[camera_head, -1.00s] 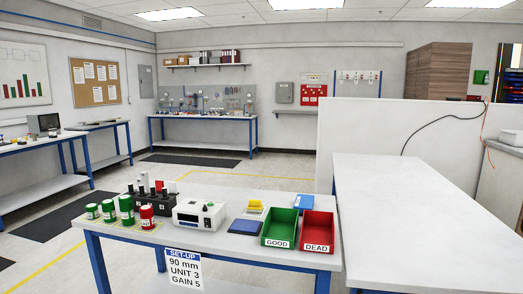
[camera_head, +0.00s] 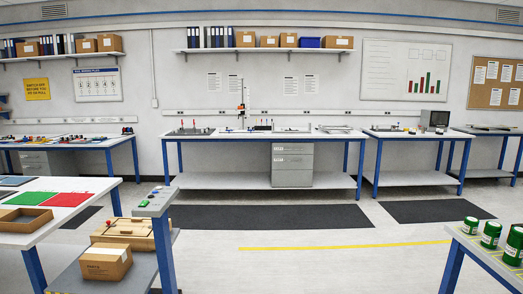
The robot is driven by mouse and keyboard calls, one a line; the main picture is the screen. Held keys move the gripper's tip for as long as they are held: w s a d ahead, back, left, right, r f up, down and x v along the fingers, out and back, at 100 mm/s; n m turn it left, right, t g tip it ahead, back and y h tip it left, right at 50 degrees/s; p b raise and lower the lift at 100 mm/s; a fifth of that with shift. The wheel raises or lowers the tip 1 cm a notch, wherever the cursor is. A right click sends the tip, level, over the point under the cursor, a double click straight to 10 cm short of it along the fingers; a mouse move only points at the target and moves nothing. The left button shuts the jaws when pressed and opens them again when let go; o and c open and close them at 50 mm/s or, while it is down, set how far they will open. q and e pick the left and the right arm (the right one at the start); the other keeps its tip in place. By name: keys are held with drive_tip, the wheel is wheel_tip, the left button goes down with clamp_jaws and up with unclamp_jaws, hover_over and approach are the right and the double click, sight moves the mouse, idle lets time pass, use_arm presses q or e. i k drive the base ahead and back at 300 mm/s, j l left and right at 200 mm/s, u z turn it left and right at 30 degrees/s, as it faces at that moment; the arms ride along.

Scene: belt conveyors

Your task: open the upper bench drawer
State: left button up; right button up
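A grey drawer unit (camera_head: 292,178) hangs under the right half of the long bench (camera_head: 225,137) at the back wall. Its upper drawer front (camera_head: 292,148) looks closed, with a small pale label; a lower front sits beneath it. Another grey drawer unit (camera_head: 34,162) shows under the bench at the far left, also looking closed. Which bench the task means cannot be told. Both units are across the room from me. Neither of my grippers is in view.
A table with green and red mats (camera_head: 66,199) and a low stand with a cardboard box (camera_head: 106,262) are at the near left. A table with green cans (camera_head: 490,234) is at the near right. Open floor (camera_head: 300,265) lies between, with a dark mat (camera_head: 270,217) before the bench.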

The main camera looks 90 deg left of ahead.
sight(277, 148)
drive_tip(key=u, duration=2.4)
drive_tip(key=i+u, duration=0.2)
drive_tip(key=i+z, duration=0.1)
drive_tip(key=i, duration=6.5)
